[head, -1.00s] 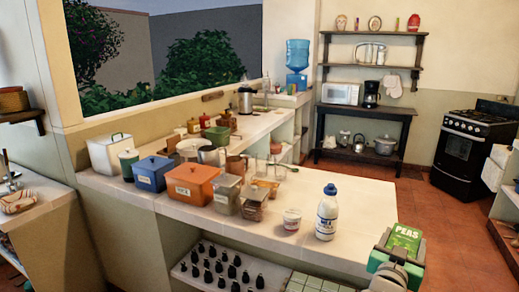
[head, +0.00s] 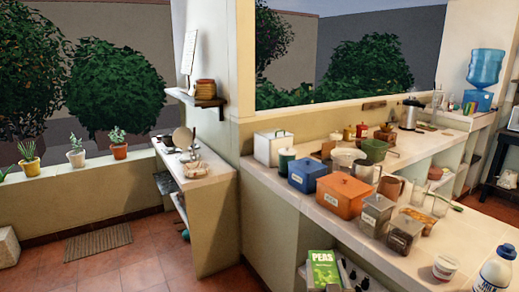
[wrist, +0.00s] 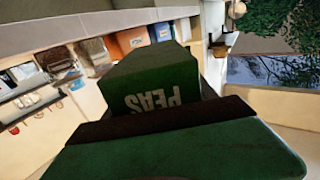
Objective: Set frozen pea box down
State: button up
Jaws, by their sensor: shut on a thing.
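The frozen pea box (head: 322,269) is green with "PEAS" on its front. It shows at the bottom of the head view, upright, in front of the counter's side and lower shelf. In the wrist view the pea box (wrist: 155,85) fills the middle, its lettering upside down. My gripper (wrist: 165,125) is shut on the box; a dark finger edge lies across it in the wrist view. In the head view the gripper is mostly hidden below the frame. The long white counter (head: 300,205) stands behind and to the right of the box.
The counter holds a blue box (head: 307,174), an orange box (head: 342,194), glass jars (head: 404,234), a white cup (head: 445,267) and a milk bottle (head: 495,270). A small wall shelf (head: 196,99) holds brown stacked items. Red tiled floor (head: 130,262) is open at the left.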

jog(key=a+n+y, duration=0.2)
jog(key=a+y, duration=0.1)
jog(key=a, duration=0.4)
jog(key=s+d+m+g+h+b, duration=0.1)
jog(key=s+d+m+h, duration=0.25)
jog(key=d, duration=0.75)
jog(key=s+d+m+g+h+b, duration=0.15)
jog(key=s+d+h, duration=0.3)
jog(key=d, duration=0.55)
jog(key=s+d+m+g+h, duration=0.2)
jog(key=s+d+m+h, duration=0.15)
jog(key=d, duration=0.75)
jog(key=s+d+r+m+g+h+b, duration=0.1)
jog(key=s+d+r+m+g+h, duration=0.2)
jog(key=s+d, duration=0.55)
jog(key=s+d+r+m+g+h+b, duration=0.1)
jog(key=s+d+r+m+g, duration=0.3)
jog(key=s, duration=0.7)
jog(key=s+d+r+m+g+h+b, duration=0.1)
jog(key=s+d+r+g+h, duration=0.2)
jog(key=s+d, duration=0.55)
jog(key=w+a+f+n+t+y, duration=0.1)
jog(key=w+n+t, duration=0.1)
jog(key=w, duration=0.3)
jog(key=shift+w+f+t, duration=0.3)
jog(key=shift+w+t, duration=0.1)
jog(key=shift+t, duration=0.35)
jog(key=shift+a+n+y, duration=0.1)
jog(key=shift+n+y, duration=0.15)
